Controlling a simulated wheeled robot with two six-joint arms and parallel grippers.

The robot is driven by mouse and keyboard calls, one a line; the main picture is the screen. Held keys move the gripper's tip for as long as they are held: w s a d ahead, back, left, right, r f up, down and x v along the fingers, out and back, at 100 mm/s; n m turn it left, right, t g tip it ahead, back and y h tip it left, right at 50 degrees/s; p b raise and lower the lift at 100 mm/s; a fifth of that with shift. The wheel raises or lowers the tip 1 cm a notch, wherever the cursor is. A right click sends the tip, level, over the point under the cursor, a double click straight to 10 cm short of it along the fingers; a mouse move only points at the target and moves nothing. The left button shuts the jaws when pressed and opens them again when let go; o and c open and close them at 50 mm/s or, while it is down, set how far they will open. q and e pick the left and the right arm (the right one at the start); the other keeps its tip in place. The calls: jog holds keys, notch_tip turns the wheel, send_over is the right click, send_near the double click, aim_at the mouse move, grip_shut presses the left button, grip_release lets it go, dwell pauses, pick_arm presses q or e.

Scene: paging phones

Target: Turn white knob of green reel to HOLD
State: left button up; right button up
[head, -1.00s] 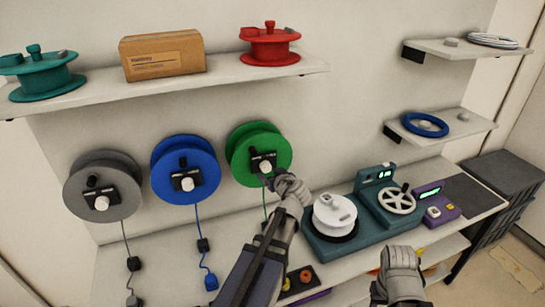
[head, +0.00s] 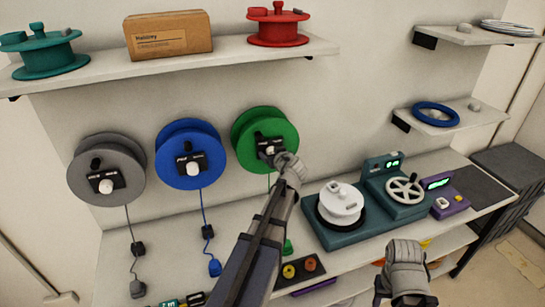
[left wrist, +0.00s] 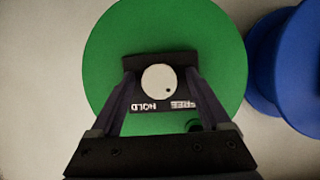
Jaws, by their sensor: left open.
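The green reel (head: 250,127) hangs on the wall, right of the blue one. Its black block (left wrist: 150,101) bears a round white knob (left wrist: 157,77) with a dark dot. In the left wrist view the labels HOLD (left wrist: 138,106) and FREE (left wrist: 184,105) read upside down; the dot lies at the knob's lower right, toward FREE. My left gripper (head: 281,158) is at the block, open, with one finger on each side of the knob; contact cannot be told. In the head view it partly covers the block. My right gripper (head: 406,254) is low at right, its jaws unclear.
A blue reel (head: 177,136) and a grey reel (head: 88,158) hang to the left with cords. A shelf (head: 200,65) above holds a teal reel, a box and a red reel. A teal device (head: 325,230) with a white reel stands on the counter at right.

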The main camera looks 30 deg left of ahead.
pick_arm(q)
grip_shut()
dwell(0.7)
